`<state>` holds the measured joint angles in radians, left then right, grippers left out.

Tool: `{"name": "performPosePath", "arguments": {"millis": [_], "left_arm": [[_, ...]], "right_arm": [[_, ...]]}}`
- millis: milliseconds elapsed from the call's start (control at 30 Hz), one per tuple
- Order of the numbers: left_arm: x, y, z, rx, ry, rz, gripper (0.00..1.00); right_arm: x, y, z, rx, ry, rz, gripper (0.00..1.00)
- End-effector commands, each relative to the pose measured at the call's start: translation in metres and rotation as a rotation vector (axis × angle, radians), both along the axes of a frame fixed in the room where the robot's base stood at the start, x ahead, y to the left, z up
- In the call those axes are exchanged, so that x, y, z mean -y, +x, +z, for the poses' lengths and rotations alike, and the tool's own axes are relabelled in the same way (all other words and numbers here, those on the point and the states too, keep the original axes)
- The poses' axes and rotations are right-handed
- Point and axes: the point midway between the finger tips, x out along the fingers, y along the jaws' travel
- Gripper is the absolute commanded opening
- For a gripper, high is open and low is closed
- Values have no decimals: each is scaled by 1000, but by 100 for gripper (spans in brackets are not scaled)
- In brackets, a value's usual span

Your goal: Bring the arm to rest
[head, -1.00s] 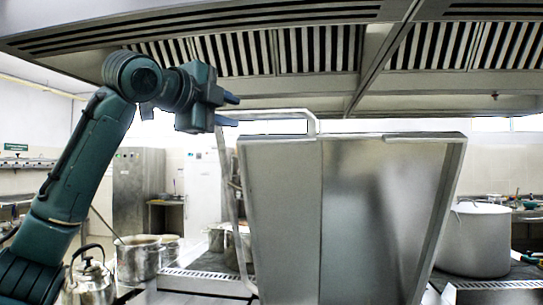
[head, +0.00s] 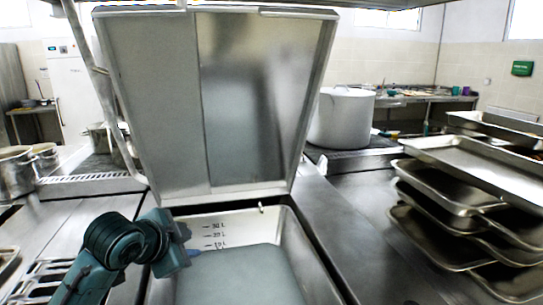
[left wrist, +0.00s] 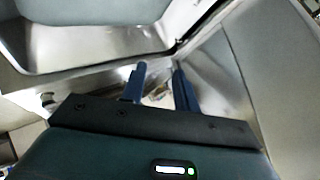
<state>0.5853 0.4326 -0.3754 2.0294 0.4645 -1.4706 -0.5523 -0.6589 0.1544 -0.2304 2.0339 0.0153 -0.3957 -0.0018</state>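My left gripper (head: 190,252) is low in the head view, over the left rim of an open steel cooking basin (head: 300,235). Its arm comes in from the lower left, folded. In the left wrist view the two blue fingers (left wrist: 159,68) stand apart with nothing clear between them. The basin's steel edge (left wrist: 100,58) shows beyond them. I cannot tell whether the gripper touches the basin. My right gripper is in neither current view.
The basin's tall steel lid (head: 255,105) stands raised behind it. A flat grey-green surface (head: 250,275) fills the lower basin. A big stockpot (head: 342,118) stands behind on the right. Stacked trays (head: 450,200) lie at the right. Smaller pots (head: 15,172) stand left.

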Motion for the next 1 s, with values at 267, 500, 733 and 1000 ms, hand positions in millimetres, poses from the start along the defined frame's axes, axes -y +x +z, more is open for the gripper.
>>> {"name": "performPosePath", "arguments": {"millis": [267,500,733,1000], "left_arm": [[3,-107,-131,-287,-206,256,30],[-14,-208,-194,-488,-310,543,30],[-33,-283,-219,-610,-338,772,30],[-26,-281,-248,-534,-417,778,30]], "right_arm": [[0,-3,-2,-7,0,-1,36],[0,-5,-3,-11,0,-1,36],[0,-5,-2,-10,0,-1,36],[0,-3,-1,-7,1,1,36]]}}
